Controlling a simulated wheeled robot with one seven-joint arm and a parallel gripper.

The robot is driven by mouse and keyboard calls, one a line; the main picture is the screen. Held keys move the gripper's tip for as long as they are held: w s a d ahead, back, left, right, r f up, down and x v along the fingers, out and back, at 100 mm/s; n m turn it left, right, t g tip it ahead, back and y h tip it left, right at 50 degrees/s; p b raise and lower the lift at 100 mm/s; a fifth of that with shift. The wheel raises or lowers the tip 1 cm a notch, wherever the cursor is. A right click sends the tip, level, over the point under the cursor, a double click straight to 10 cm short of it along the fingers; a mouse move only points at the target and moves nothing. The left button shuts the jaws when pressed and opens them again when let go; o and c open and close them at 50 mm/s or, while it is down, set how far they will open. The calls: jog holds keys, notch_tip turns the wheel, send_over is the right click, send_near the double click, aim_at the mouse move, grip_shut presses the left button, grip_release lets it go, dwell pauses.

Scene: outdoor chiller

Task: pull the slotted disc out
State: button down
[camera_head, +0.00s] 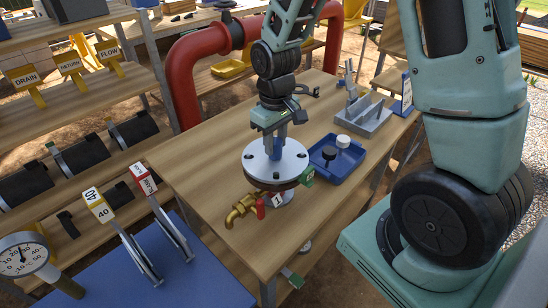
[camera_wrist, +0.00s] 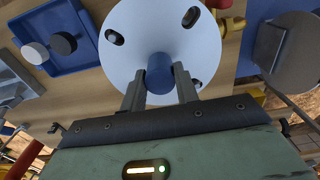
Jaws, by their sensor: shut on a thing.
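The slotted disc (camera_head: 258,162) is a pale round plate with dark slots and a blue knob (camera_head: 279,152) at its centre. It lies flat above a rusty brown flange (camera_head: 262,182) on the wooden table. The disc also shows in the wrist view (camera_wrist: 150,30), with slots near its edge and the blue knob (camera_wrist: 159,70) upright in the middle. My gripper (camera_head: 277,140) points down from above and is shut on the knob, one finger on each side in the wrist view (camera_wrist: 159,88). I cannot tell whether the disc touches the flange.
A blue tray (camera_head: 322,180) with a white and a black cap stands close right of the disc. A brass valve (camera_head: 240,208) with a red handle is in front. A grey slotted block (camera_head: 372,120) stands behind right. A red pipe (camera_head: 185,75) rises behind. The table's left part is clear.

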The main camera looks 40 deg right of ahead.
aim_at(275, 141)
jog(key=shift+r+p, duration=0.4)
jog(key=shift+r, duration=0.05)
jog(key=shift+r+p, duration=1.85)
jog(key=shift+r, duration=0.25)
jog(key=shift+f, duration=0.1)
jog(key=c, duration=1.8)
grip_release()
jog(key=shift+c, duration=0.2)
grip_shut()
